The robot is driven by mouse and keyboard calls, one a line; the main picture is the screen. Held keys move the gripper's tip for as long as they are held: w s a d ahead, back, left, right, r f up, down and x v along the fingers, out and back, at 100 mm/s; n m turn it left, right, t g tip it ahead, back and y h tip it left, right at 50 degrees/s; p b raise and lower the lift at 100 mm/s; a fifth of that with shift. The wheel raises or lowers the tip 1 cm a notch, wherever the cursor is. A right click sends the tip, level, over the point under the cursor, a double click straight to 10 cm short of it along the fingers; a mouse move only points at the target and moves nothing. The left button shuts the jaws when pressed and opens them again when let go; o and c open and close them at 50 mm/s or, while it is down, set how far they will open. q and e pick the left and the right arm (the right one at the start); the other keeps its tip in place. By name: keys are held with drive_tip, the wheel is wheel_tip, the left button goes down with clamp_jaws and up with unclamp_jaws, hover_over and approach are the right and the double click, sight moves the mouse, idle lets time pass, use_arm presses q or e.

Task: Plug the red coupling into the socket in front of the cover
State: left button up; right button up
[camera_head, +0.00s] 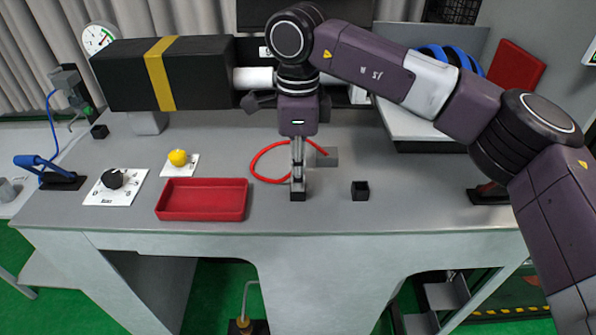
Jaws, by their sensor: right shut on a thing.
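My right gripper (298,188) points straight down over the middle of the table (430,200), with its fingers shut. The coupling is hidden or too small to make out at its fingertips. A thin red hose (256,163) loops behind and to the left of the fingers and ends near them. I cannot tell which part is the socket. My left gripper is not in view.
A red tray (203,213) lies left of the gripper. A yellow button (178,158), a black rotary knob (113,179) and a blue lever (38,164) are farther left.

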drive_tip(key=shift+f, duration=0.15)
drive_tip(key=o, duration=0.9)
drive_tip(key=shift+o, duration=0.2)
wheel_tip(320, 180, up, 12)
drive_tip(key=shift+w, duration=0.1)
